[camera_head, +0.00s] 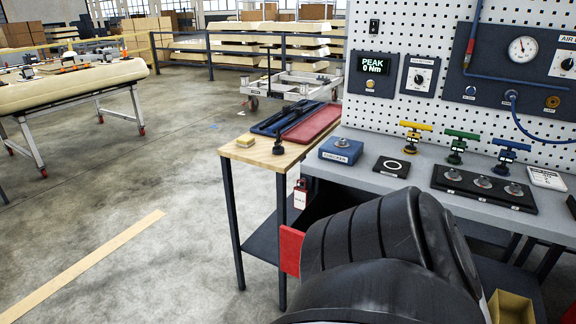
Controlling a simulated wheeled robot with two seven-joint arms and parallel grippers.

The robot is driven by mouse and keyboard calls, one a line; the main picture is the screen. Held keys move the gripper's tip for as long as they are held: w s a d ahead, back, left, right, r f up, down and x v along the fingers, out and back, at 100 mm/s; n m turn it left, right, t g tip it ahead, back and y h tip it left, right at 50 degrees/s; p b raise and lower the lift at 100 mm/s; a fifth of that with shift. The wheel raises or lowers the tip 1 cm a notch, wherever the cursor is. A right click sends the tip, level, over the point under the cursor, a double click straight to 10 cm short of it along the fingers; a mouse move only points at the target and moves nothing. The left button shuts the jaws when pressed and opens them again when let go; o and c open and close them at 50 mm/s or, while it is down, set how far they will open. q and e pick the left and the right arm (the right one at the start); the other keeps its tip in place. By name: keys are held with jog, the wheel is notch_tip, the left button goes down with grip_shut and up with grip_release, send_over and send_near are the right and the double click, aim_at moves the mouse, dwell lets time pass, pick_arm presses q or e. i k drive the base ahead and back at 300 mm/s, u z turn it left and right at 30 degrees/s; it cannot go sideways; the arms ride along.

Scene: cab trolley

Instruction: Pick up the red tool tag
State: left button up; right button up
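A small tag (300,197) hangs at the front right corner of the wooden-topped table, beside the grey bench. Its upper part is red and its lower face is white with dark print too small to read. A flat red piece (291,250) shows lower down, partly hidden behind my large black arm link; I cannot tell what it belongs to. Neither of my grippers shows in this view. The arm link fills the lower middle and hides part of the bench front.
The wooden table (245,152) holds a dark tool, blue and red trays and a yellow block. The grey bench (365,149) carries a blue device (341,150), T-handled tools and a black socket stand (470,193). A white trolley (300,82) stands behind.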

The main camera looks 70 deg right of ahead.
aim_at(300, 196)
jog(key=z, duration=0.95)
jog(key=i, duration=1.05)
jog(key=z, duration=1.2)
